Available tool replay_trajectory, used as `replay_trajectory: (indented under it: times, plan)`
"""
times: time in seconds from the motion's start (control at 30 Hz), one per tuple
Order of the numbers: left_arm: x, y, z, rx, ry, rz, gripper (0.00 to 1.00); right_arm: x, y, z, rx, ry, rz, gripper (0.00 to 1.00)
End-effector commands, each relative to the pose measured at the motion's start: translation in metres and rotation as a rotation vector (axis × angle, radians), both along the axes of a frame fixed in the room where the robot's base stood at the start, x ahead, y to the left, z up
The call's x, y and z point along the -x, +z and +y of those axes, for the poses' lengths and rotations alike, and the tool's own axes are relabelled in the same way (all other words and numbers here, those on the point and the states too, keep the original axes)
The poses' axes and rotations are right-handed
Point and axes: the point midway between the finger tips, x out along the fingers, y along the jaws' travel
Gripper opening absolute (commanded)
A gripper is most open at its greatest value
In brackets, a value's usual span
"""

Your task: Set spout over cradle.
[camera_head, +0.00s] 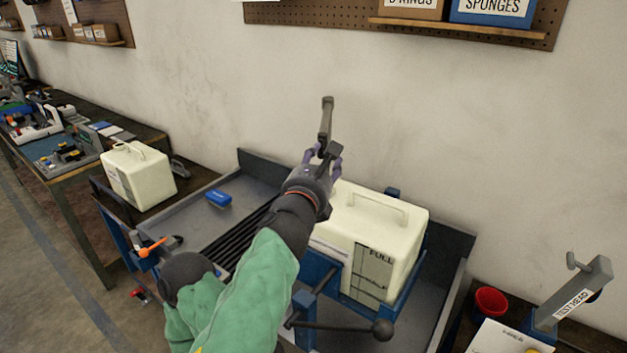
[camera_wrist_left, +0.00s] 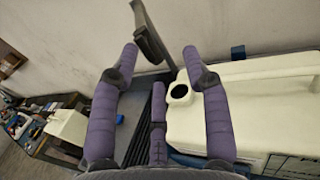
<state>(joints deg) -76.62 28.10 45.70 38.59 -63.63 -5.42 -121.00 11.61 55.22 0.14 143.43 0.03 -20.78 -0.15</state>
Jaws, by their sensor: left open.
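The dark grey spout (camera_head: 326,122) stands up in front of the wall, its top end turned sideways. It also shows in the wrist view (camera_wrist_left: 149,38), just beyond my fingers. My left gripper (camera_head: 322,157) is open around or just short of the spout's lower part; contact cannot be told. In the wrist view its purple fingers (camera_wrist_left: 160,54) are spread, with the spout seen between their tips. The blue cradle (camera_head: 314,274) holds a cream tank (camera_head: 405,237) marked FULL. The tank's round dark opening (camera_wrist_left: 180,91) is uncovered, beside my fingers. The spout's base is hidden.
A grey tray bench (camera_head: 210,236) surrounds the cradle, with a blue block (camera_head: 218,198) on it. A black-knobbed lever (camera_head: 383,330) sticks out in front. A second cream tank (camera_head: 138,178) stands left. A red cup (camera_head: 489,302) and test head (camera_head: 572,296) stand right.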

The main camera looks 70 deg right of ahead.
Motion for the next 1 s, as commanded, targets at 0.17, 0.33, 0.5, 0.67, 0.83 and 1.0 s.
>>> replay_trajectory:
  times: [0.17, 0.33, 0.5, 0.67, 0.83, 1.0]
  plan:
    - [0.002, 0.0, 0.017, 0.001, 0.0, 0.0, 0.47, 0.0, 0.0, 0.0, 0.0, 0.0, 0.0, 0.44]
    - [0.005, 0.0, 0.032, 0.0, -0.001, 0.0, 0.47, 0.0, 0.0, 0.0, 0.0, 0.0, 0.0, 0.44]
    - [0.007, -0.001, 0.048, -0.001, -0.001, 0.001, 0.47, 0.0, 0.0, 0.0, 0.0, 0.0, 0.0, 0.44]
    - [0.009, -0.001, 0.059, -0.001, -0.001, 0.001, 0.47, 0.0, 0.0, 0.0, 0.0, 0.0, 0.0, 0.44]
    - [0.009, -0.001, 0.066, -0.001, -0.002, 0.001, 0.47, 0.0, 0.0, 0.0, 0.0, 0.0, 0.0, 0.44]
    - [0.01, -0.002, 0.067, -0.002, -0.002, 0.001, 0.47, 0.0, 0.0, 0.0, 0.0, 0.0, 0.0, 0.44]
